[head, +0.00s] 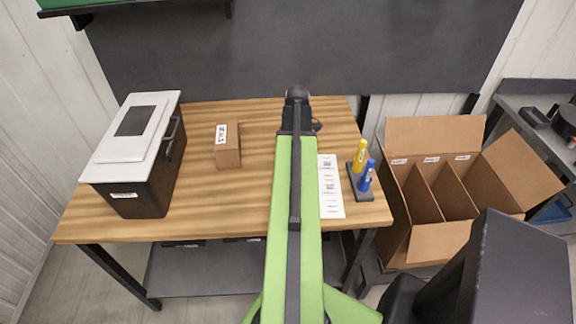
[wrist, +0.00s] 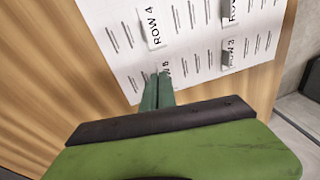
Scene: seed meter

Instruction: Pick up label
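A white sheet of labels (head: 329,190) lies on the right part of the wooden table. In the wrist view the sheet (wrist: 195,50) carries printed lines and several small labels with raised grey tabs. One label reads ROW 4 (wrist: 155,24) and another reads ROW 3 (wrist: 230,50). My gripper (wrist: 159,76) is low over the sheet's near edge, its green fingers close together at a partly hidden label (wrist: 168,67). The fingers look shut on that label's tab, which they mostly cover. In the head view my arm hides the gripper's fingertips.
A yellow and a blue marker (head: 367,176) stand in a dark holder right of the sheet. A cardboard box (head: 228,150) and a white-lidded dark bin (head: 140,180) stand on the left. An open divided carton (head: 430,240) is right of the table. The table's middle is clear.

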